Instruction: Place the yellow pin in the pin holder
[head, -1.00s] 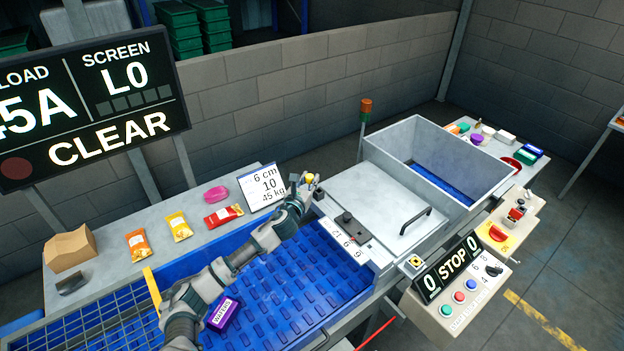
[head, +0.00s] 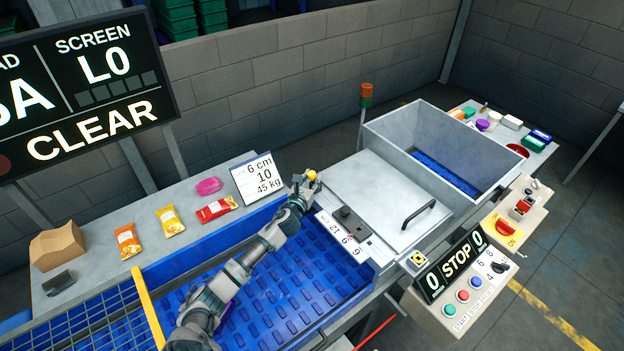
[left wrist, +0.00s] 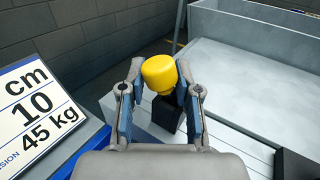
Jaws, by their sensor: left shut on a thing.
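The yellow pin (head: 312,175) shows as a round yellow head at the tip of my left gripper (head: 306,182). In the left wrist view the yellow pin (left wrist: 159,73) sits between the two fingers of my left gripper (left wrist: 160,88), which is shut on it. The pin is held above the machine's left edge, near the number strip (head: 340,235). A dark block shows just below the pin's head in the wrist view; I cannot tell if it belongs to the pin or the machine. I cannot clearly identify the pin holder. My right gripper is out of view.
A grey lid with a black handle (head: 418,213) and a dark fitting (head: 347,216) lies right of the gripper. A sign (head: 258,178) stands close on the left. Snack packets (head: 170,221) lie on the side table. The blue conveyor (head: 285,300) runs below my arm.

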